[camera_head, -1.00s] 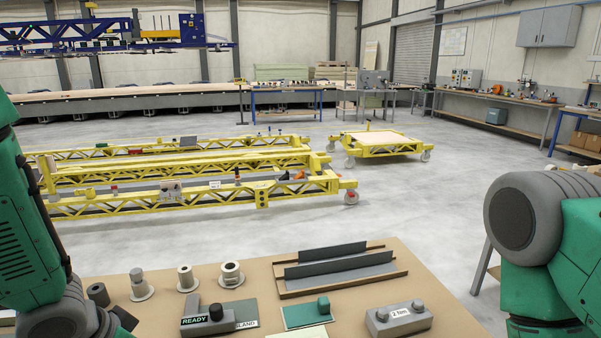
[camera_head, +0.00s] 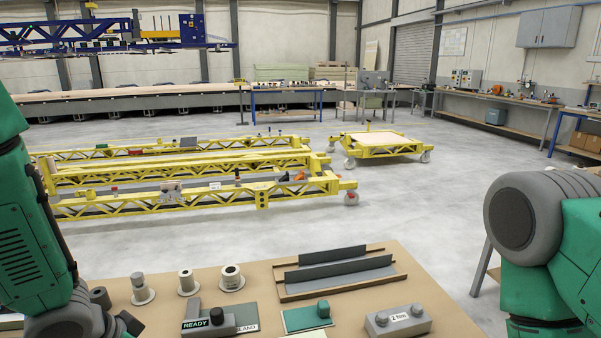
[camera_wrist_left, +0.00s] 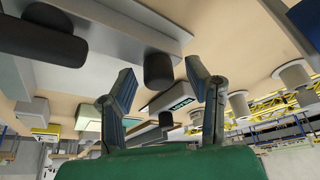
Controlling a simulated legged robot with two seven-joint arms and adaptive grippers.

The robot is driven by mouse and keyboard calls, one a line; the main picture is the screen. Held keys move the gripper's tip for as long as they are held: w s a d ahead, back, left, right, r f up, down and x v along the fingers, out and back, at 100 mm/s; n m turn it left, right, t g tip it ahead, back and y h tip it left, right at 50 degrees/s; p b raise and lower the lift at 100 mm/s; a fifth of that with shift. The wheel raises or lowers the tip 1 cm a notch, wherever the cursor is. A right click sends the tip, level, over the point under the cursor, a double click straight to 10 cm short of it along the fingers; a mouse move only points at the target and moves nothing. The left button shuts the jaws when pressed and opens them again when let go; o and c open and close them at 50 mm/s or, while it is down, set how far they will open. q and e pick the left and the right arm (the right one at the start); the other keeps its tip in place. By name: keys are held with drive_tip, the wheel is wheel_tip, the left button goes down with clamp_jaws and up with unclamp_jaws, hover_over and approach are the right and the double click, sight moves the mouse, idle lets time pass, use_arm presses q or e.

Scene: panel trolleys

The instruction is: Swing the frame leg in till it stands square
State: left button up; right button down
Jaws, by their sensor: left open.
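My left gripper (camera_wrist_left: 159,69) is open in the left wrist view, its two fingers apart. A black knob (camera_wrist_left: 158,72) on a long grey bar (camera_wrist_left: 130,25) shows between the fingertips; I cannot tell whether they touch it. Beyond it is the READY block (camera_wrist_left: 181,103). In the head view the READY block (camera_head: 208,321) sits on the bench with a black knob. My left arm comes in at the left edge, its fingers not clearly visible. My right gripper is out of view. I cannot tell which part is the frame leg.
The tan bench (camera_head: 430,295) also holds grey angle strips on a board (camera_head: 340,268), a green plate (camera_head: 305,316), a grey block (camera_head: 398,320) and several spools (camera_head: 231,277). Yellow trolleys (camera_head: 250,195) stand on the floor beyond, with a smaller one (camera_head: 385,147) to the right.

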use_arm(q)
drive_tip(key=p+v, duration=1.2)
drive_tip(key=v, duration=0.2)
idle(0.8)
drive_tip(key=shift+f, duration=0.15)
drive_tip(key=shift+s, duration=0.1)
